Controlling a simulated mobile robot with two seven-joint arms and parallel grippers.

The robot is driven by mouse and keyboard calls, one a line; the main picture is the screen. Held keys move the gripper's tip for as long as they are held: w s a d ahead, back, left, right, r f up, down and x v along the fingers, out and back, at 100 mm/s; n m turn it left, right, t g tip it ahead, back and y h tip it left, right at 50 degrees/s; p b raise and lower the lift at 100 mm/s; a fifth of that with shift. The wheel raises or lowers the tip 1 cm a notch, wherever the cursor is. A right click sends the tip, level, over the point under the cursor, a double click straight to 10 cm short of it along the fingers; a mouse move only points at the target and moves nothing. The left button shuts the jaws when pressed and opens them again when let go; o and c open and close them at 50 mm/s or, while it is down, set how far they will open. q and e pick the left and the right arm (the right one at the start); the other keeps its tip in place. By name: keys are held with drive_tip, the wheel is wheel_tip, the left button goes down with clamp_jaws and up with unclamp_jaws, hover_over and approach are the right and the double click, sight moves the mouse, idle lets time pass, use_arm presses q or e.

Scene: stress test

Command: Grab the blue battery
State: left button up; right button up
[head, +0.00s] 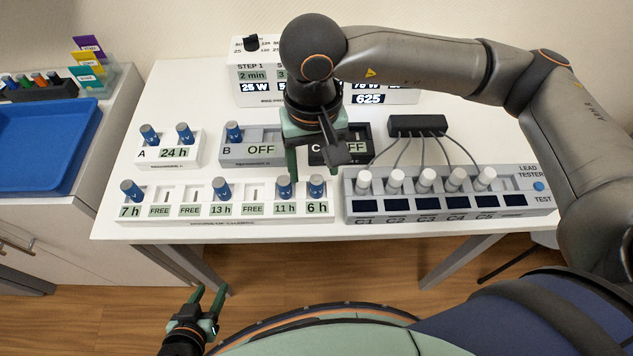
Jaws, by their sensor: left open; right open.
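Several blue batteries stand upright on the white table (120,222). The front white rack (160,213) holds one at 7 h (131,189), one at 13 h (221,189), one at 11 h (284,187) and one at 6 h (317,186). Holder A (190,160) labelled 24 h has two batteries (149,134), and holder B (265,160) has one (234,132). My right gripper (309,172) points down, open, over the rack's right end near the 11 h and 6 h batteries. I see nothing between its fingers. My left gripper (209,290) is open and empty, low in front of the table.
A grey lead tester (535,204) with several white-capped cells stands to the right, wired to a black box (417,126). Holder C (359,145) is partly hidden behind my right gripper. A white STEP panel (262,98) stands behind. A blue tray (45,145) is at left.

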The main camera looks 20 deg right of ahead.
sight(316, 179)
drive_tip(key=f, duration=0.5)
drive_tip(key=shift+w+d, duration=0.25)
drive_tip(key=shift+c, duration=0.3)
clamp_jaws()
